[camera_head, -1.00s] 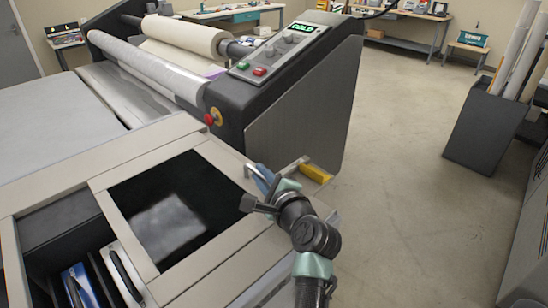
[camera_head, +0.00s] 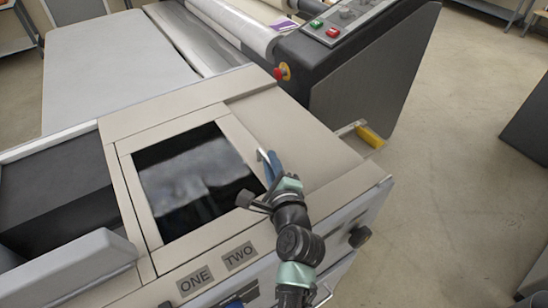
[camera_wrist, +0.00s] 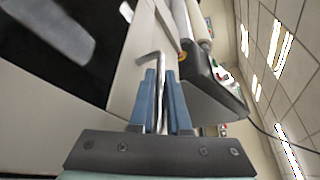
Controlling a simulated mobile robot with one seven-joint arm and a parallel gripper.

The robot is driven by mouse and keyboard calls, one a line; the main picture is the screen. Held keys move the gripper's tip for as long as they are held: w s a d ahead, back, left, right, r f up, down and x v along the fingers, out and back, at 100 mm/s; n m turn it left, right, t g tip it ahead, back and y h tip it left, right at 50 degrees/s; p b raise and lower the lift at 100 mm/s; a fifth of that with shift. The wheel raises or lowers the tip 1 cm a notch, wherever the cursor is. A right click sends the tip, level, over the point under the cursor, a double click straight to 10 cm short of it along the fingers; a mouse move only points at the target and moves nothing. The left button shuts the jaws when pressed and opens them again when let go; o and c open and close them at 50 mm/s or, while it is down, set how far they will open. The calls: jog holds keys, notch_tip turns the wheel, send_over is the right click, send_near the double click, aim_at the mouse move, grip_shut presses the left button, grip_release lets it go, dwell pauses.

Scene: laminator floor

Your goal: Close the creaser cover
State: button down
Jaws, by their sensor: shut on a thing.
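The creaser cover, as I take it, is the beige frame (camera_head: 142,200) with a dark glossy window (camera_head: 195,180) on top of the machine. A pale metal handle (camera_head: 263,157) stands at its right edge; it also shows in the wrist view (camera_wrist: 150,57). My gripper (camera_head: 270,163) has blue fingers that are shut on this handle; in the wrist view the fingers (camera_wrist: 162,85) flank the metal bar closely. The frame appears to lie level with the surrounding top. I cannot tell whether it is fully closed.
A dark open recess (camera_head: 50,190) lies left of the cover, with a grey block (camera_head: 70,265) in front. Labels ONE and TWO (camera_head: 215,265) mark the near edge. A laminator (camera_head: 365,60) stands behind, with a yellow-red knob (camera_head: 283,72). A yellow item (camera_head: 369,137) sits at right.

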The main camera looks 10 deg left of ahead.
jog(key=shift+s+a+f, duration=0.1)
jog(key=shift+a+f, duration=0.05)
jog(key=shift+a, duration=0.05)
jog(key=c, duration=0.9)
grip_release()
jog(key=shift+s, duration=0.1)
jog(key=shift+s+d, duration=0.25)
jog(key=shift+s, duration=0.1)
jog(key=b+v, duration=0.1)
jog(key=v, duration=0.3)
jog(key=b+v, duration=0.1)
jog(key=v, duration=0.3)
jog(key=b+v, duration=0.1)
jog(key=v, duration=0.3)
jog(key=shift+r, duration=0.3)
jog(key=shift+a, duration=0.1)
